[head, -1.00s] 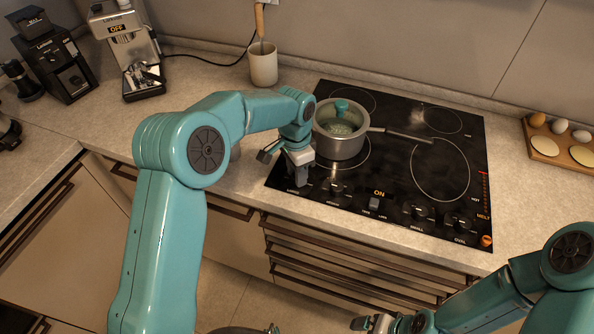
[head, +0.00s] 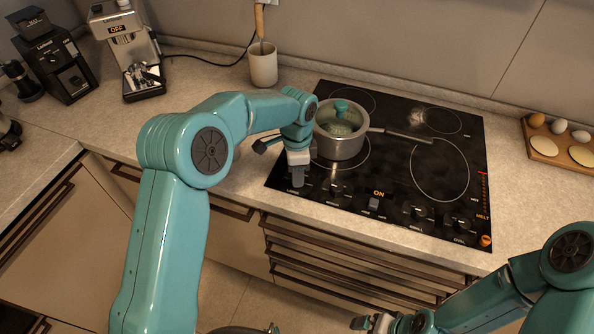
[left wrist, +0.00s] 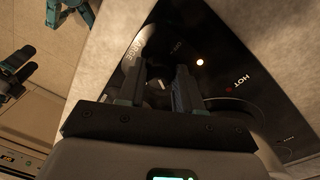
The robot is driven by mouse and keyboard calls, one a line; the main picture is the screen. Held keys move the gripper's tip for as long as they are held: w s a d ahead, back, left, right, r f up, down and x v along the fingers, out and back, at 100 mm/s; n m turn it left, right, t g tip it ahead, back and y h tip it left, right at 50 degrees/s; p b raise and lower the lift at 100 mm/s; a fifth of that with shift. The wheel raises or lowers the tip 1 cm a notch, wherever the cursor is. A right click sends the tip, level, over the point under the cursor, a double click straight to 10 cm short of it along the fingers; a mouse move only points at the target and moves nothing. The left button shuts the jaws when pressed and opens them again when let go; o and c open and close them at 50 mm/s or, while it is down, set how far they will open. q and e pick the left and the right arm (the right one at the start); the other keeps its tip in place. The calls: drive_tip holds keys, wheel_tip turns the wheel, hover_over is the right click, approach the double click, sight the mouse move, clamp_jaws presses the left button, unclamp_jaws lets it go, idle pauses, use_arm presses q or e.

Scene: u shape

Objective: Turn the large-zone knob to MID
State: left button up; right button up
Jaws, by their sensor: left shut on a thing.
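The black glass cooktop (head: 400,170) has a row of knobs along its front edge. My left gripper (head: 298,182) points down at the front-left knob and hides it in the head view. In the left wrist view the fingers (left wrist: 160,88) are shut on this large-zone knob (left wrist: 157,86), with the printed words LARGE and OFF beside it. I cannot read the knob's pointer. My right gripper (head: 373,322) is low at the bottom of the head view, away from the cooktop, and its jaws are unclear.
A steel pot (head: 340,138) with a glass lid stands on a left zone, close to my left gripper, its handle pointing right. Another knob (head: 336,188) is just right of the gripper. A board with eggs (head: 556,148) lies right; an espresso machine (head: 125,50) stands back left.

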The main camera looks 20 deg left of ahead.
use_arm(q)
drive_tip(key=shift+w+r, duration=0.15)
drive_tip(key=shift+r, duration=0.1)
drive_tip(key=o, duration=0.9)
drive_tip(key=shift+o, duration=0.7)
drive_tip(key=shift+f, duration=0.15)
wheel_tip(320, 180, up, 16)
drive_tip(key=shift+w+a+r, duration=0.2)
